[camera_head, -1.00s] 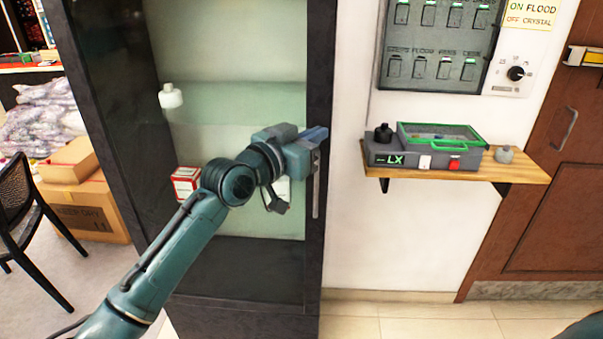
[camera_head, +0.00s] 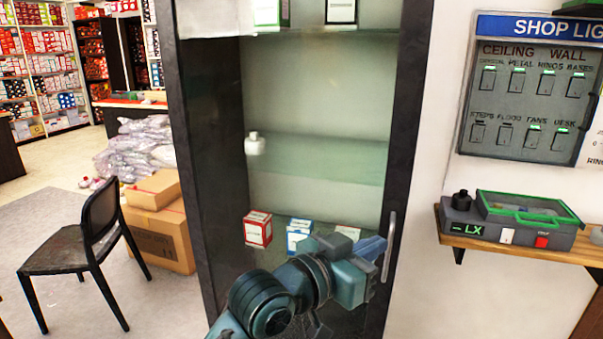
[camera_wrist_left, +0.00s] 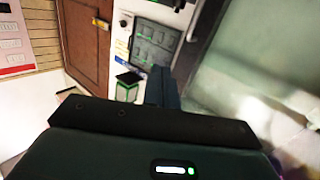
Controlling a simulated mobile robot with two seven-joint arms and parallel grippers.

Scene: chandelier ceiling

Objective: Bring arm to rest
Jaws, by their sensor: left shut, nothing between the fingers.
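My left arm comes up from the bottom of the head view. My left gripper (camera_head: 372,250) is shut and empty, in front of the glass cabinet (camera_head: 412,120) and close beside its door handle (camera_head: 389,246); I cannot tell whether they touch. In the left wrist view the gripper's fingers (camera_wrist_left: 162,88) show as one dark blue block, pointing towards the switch panel (camera_wrist_left: 156,42). My right gripper is in neither view.
A wooden shelf (camera_head: 515,246) with the LX light meter box (camera_head: 520,222) juts out at the right. A black chair (camera_head: 70,250) and cardboard boxes (camera_head: 160,235) stand left of the cabinet. Grey floor (camera_head: 60,205) lies open around the chair.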

